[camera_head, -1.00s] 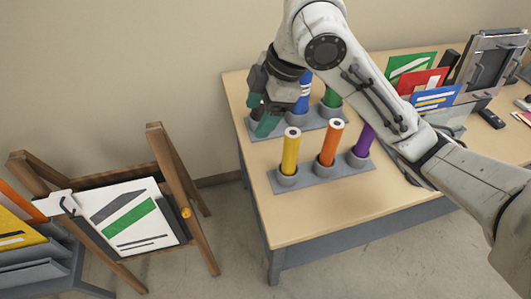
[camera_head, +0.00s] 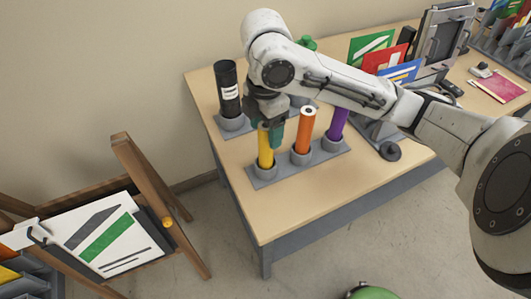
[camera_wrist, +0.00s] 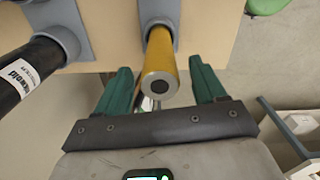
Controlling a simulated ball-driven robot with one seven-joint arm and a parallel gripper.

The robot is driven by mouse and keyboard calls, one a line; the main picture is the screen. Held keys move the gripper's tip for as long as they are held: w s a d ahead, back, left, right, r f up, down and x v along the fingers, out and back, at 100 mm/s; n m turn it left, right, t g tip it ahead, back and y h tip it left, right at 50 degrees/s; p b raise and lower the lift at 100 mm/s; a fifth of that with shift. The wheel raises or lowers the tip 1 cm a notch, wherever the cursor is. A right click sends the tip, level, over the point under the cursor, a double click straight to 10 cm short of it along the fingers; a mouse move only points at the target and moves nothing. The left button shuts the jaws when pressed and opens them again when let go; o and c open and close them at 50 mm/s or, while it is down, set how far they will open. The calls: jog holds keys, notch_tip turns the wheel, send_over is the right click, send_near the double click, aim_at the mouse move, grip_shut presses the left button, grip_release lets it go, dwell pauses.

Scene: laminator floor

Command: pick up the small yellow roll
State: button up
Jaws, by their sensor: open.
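The small yellow roll (camera_head: 265,148) stands upright in a grey holder cup at the front left of the table. In the wrist view the yellow roll (camera_wrist: 161,62) shows its round end, with a dark centre, between the two green fingers. My gripper (camera_head: 272,133) is at the top of the roll and hides its upper end in the head view. In the wrist view my gripper (camera_wrist: 162,85) is open, with a gap visible on each side of the roll. Whether a finger touches it cannot be told.
An orange roll (camera_head: 304,131) and a purple roll (camera_head: 337,124) stand in cups to the right. A black roll (camera_head: 229,89) stands behind on the left. A wooden easel (camera_head: 150,190) stands left of the table (camera_head: 300,204). The table's front strip is clear.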

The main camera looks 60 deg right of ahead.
aim_at(266, 140)
notch_tip(266, 140, down, 4)
jog(key=shift+f, duration=0.2)
grip_shut()
dwell(0.7)
